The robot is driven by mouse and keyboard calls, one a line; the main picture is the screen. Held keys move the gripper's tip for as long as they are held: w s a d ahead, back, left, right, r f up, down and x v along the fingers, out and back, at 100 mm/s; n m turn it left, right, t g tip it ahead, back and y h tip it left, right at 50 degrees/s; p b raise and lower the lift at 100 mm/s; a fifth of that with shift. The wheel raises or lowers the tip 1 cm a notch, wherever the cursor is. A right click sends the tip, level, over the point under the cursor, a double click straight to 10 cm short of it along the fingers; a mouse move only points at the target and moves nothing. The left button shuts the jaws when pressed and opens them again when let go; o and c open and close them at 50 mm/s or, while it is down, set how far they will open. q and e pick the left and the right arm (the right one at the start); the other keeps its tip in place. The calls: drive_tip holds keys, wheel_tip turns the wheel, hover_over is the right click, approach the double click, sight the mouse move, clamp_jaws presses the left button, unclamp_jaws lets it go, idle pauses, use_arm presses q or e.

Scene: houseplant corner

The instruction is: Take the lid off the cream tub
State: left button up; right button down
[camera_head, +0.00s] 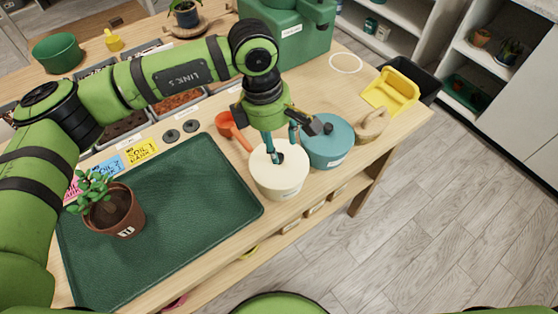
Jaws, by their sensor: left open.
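The cream tub (280,187) stands upright near the front edge of the wooden table. Its cream lid (262,163) is on it, with a small dark knob (279,158) in the middle. My left gripper (283,153) points down over the lid from above, its teal fingers apart. One finger is just left of the knob and partly overlaps it; the other is behind and to the right of it. I cannot tell whether either finger touches the knob. My right gripper is not in view.
A blue lidded tub (328,143) stands close to the right of the cream tub, with a wooden-lidded pot (371,125) beyond it. An orange scoop (229,126) lies behind the cream tub. A green mat (170,225) bearing a potted plant (114,212) lies to the left.

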sight(279, 155)
use_arm(q)
wheel_tip(279, 155, down, 2)
drive_tip(key=shift+w+f+p, duration=0.1)
drive_tip(key=shift+p, duration=0.75)
wheel_tip(279, 155, down, 2)
drive_tip(key=shift+d+f, duration=0.1)
drive_tip(key=shift+w+f, duration=0.1)
drive_tip(key=shift+f, duration=0.05)
clamp_jaws()
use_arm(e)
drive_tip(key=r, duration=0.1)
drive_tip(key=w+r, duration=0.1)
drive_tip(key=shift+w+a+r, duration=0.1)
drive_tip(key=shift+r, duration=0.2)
